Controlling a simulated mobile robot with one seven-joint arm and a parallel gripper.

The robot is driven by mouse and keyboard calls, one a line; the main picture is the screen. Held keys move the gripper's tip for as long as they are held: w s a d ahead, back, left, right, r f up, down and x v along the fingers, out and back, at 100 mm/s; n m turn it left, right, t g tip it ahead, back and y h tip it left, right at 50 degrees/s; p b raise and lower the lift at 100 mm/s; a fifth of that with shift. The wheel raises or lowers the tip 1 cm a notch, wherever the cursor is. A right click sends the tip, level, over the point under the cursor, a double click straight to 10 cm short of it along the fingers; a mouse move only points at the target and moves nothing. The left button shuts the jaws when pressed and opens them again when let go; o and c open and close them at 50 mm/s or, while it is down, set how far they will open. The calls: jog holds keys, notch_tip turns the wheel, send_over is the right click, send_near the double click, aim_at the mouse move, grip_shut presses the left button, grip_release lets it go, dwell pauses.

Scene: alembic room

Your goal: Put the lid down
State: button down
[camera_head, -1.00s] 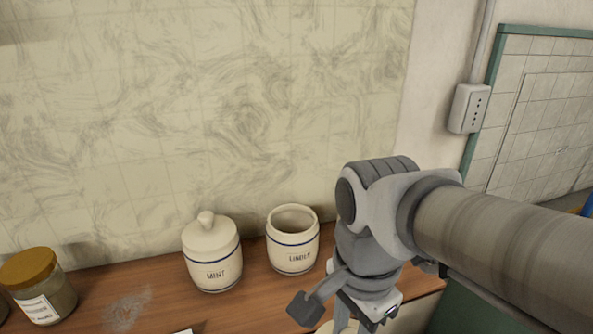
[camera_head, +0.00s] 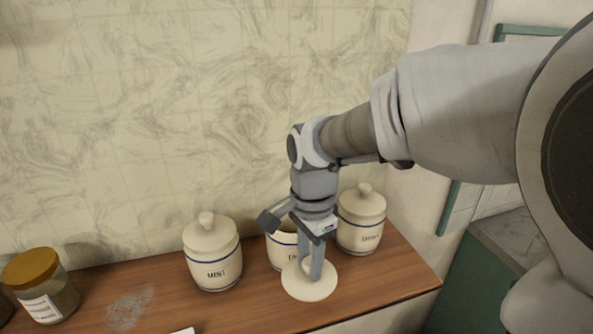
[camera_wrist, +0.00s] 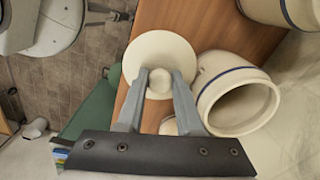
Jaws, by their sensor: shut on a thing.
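My gripper (camera_head: 312,270) is shut on the knob of a round cream lid (camera_head: 300,289), held level with its knob up. In the wrist view my gripper's fingers (camera_wrist: 159,82) pinch the knob, and the lid (camera_wrist: 160,46) shows over the wooden counter, beside the open jar. The open cream jar (camera_head: 281,252) with a blue stripe stands just behind the lid, partly hidden by my gripper. I cannot tell whether the lid touches the counter.
A lidded MINT jar (camera_head: 212,258) stands to the left and another lidded jar (camera_head: 360,225) to the right. A glass jar with an orange-brown cap (camera_head: 38,285) is at far left. The wooden counter (camera_head: 390,285) is bare at front right, near its edge.

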aim_at(308, 278)
notch_tip(308, 278, down, 4)
jog(key=shift+r, duration=0.1)
jog(key=shift+w+f, duration=0.2)
jog(key=shift+f, duration=0.45)
jog(key=shift+f, duration=0.15)
jog(key=c, duration=0.6)
grip_release()
jog(key=shift+o, duration=0.2)
